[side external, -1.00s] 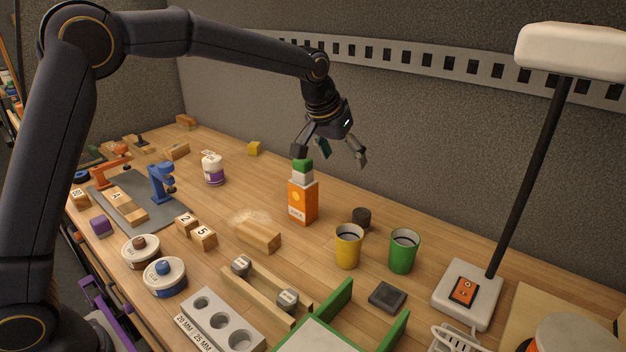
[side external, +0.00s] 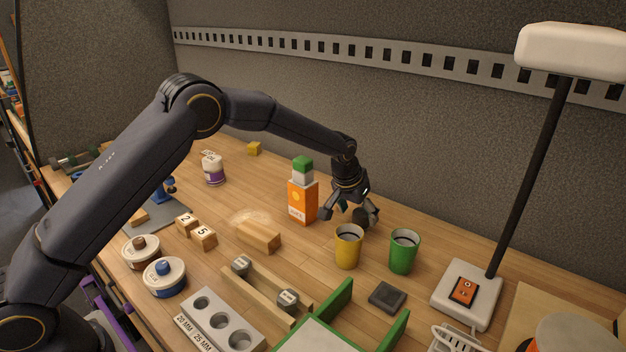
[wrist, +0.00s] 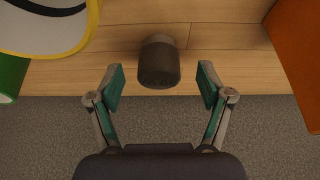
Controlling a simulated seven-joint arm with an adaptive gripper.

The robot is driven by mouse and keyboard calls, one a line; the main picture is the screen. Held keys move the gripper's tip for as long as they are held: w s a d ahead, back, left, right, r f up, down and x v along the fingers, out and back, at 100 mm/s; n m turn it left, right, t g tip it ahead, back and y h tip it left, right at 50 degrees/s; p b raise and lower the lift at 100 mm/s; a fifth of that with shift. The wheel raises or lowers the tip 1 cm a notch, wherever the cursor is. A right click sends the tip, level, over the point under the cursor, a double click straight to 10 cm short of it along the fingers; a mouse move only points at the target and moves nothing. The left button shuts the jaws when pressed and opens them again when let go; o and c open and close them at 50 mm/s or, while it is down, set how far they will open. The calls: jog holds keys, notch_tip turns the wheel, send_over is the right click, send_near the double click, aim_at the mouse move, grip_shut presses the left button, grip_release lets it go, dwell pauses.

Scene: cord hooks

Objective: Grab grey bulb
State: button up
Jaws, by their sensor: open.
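A dark grey, rounded, short cylinder (wrist: 159,62), likely the grey bulb, stands on the wooden table in the wrist view. It lies just ahead of my open gripper (wrist: 162,82), roughly centred between the two green-padded fingers, with gaps on both sides. In the side view my gripper (side external: 351,215) is low over the table behind the yellow cup (side external: 348,247), and the cylinder is mostly hidden by the fingers there. The gripper is empty.
The yellow cup's rim (wrist: 88,35) and green cup (wrist: 10,78) are close on the left in the wrist view; an orange carton (wrist: 298,60) is close on the right. The green cup (side external: 403,251) and carton (side external: 302,200) flank the gripper in the side view. A wall stands behind.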

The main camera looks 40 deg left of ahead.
aim_at(360, 214)
jog(key=x, duration=0.3)
jog(key=shift+w+f, duration=0.15)
jog(key=shift+f, duration=0.05)
jog(key=shift+c, duration=0.2)
jog(key=c, duration=1.2)
jog(key=shift+c, duration=0.2)
jog(key=shift+r, duration=0.15)
